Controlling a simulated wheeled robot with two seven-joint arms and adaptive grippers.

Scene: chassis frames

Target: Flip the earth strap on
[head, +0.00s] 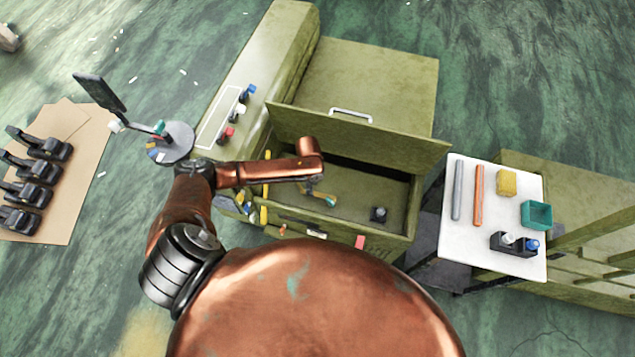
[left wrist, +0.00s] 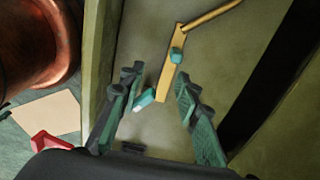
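A brass-yellow strap or lever with a teal block (head: 330,201), which I take as the earth strap, lies in the open bay of the green cabinet. In the left wrist view the strap (left wrist: 168,88) runs from a bent rod at the top down to a flat end, with a teal block on it. My left gripper (left wrist: 157,80) is open above the bay floor, its two fingers either side of the strap's lower end, with no contact visible. A small teal-and-white piece (left wrist: 144,99) shows beside the left finger. In the head view my forearm mostly hides this gripper. My right gripper is not seen.
A raised green flap (head: 360,140) stands behind the bay, and a small black block (head: 379,214) sits at its right. A white table (head: 510,185) with rods and boxes is at the right. A round grey stand (head: 176,145) and a cardboard sheet (head: 75,190) lie left.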

